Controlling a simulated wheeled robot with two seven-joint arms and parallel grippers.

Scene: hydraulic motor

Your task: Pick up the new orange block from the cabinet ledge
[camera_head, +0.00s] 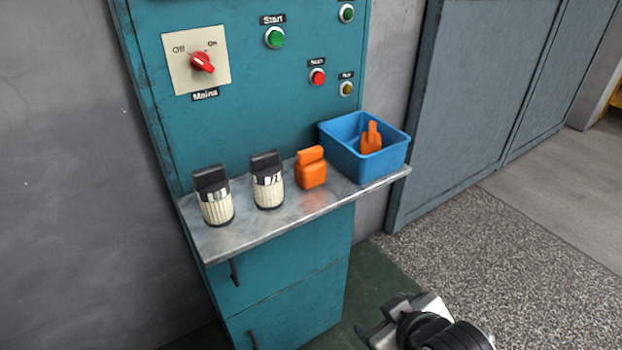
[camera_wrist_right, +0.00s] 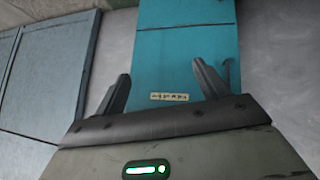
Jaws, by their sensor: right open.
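An orange block (camera_head: 311,169) stands upright on the metal cabinet ledge (camera_head: 262,223), between a dark-topped cream filter and a blue bin. A second orange piece (camera_head: 371,138) sits inside the blue bin (camera_head: 377,165) at the ledge's right end. My right gripper (camera_head: 378,325) is low at the bottom of the head view, below and to the right of the ledge, apart from everything. In the right wrist view my right gripper (camera_wrist_right: 162,88) has its two fingers spread with nothing between them, facing the teal cabinet (camera_wrist_right: 183,50). My left gripper is not in view.
Two cream filters with dark tops, one at the left (camera_head: 214,196) and one nearer the block (camera_head: 267,180), stand on the ledge. The teal panel behind carries a red mains switch (camera_head: 203,62) and several buttons. Open floor (camera_head: 500,260) lies to the right.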

